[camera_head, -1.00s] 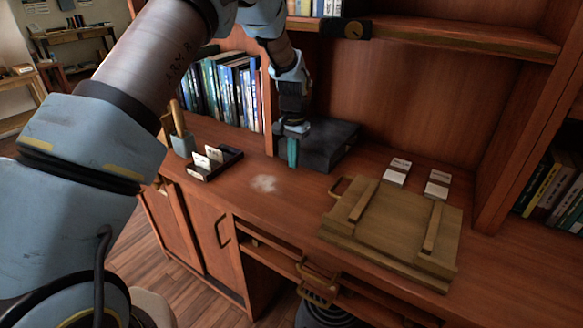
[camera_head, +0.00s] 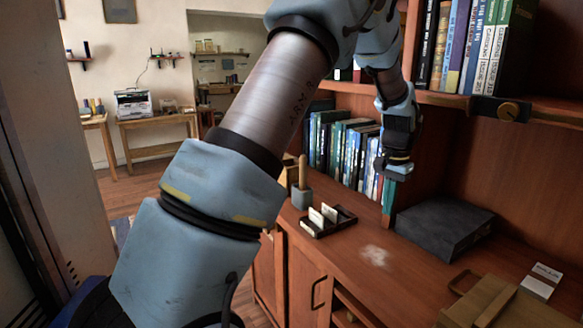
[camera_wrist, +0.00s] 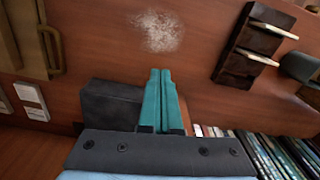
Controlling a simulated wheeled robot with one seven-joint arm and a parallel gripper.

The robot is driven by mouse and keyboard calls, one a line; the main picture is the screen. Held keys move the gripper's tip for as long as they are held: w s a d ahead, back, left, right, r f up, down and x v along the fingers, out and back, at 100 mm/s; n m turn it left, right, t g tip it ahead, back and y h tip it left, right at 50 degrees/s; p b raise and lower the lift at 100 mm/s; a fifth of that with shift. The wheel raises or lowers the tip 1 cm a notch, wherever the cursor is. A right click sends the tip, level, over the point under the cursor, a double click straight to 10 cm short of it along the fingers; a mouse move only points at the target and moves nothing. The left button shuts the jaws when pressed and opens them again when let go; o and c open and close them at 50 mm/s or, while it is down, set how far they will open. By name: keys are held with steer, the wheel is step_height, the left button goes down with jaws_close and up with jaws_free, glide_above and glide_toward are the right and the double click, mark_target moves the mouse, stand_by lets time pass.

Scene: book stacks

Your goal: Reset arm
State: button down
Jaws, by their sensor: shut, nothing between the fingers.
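My gripper (camera_head: 388,197) has teal fingers that point down above the wooden desk (camera_head: 345,257). In the wrist view the two fingers (camera_wrist: 160,75) lie side by side, shut, with nothing between them. In the head view the gripper is in front of the row of books (camera_head: 345,150) and just left of a dark grey box (camera_head: 445,228). The box also shows beside the fingers in the wrist view (camera_wrist: 110,103). My arm covers part of the shelf and the room behind it.
A black card tray (camera_head: 327,222) and a pencil cup (camera_head: 301,197) stand left on the desk. A pale smudge (camera_head: 374,255) marks the desktop. A wooden crate lid (camera_head: 490,303) and a white card stack (camera_head: 541,281) are at the right. An upper shelf (camera_head: 440,97) holds books.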

steer(key=a+r+n, duration=0.2)
steer(key=a+n, duration=0.1)
steer(key=a, duration=1)
steer(key=s+a+n, duration=0.2)
steer(key=s+a, duration=0.2)
steer(key=a, duration=0.3)
steer(key=s+a+n+t, duration=0.1)
steer(key=s+a+n, duration=0.1)
steer(key=s+a, duration=0.2)
steer(key=s+a+n, duration=0.2)
steer(key=s+a, duration=0.2)
steer(key=a, duration=0.6)
steer(key=shift+s+a+f, duration=0.4)
steer(key=shift+f, duration=0.05)
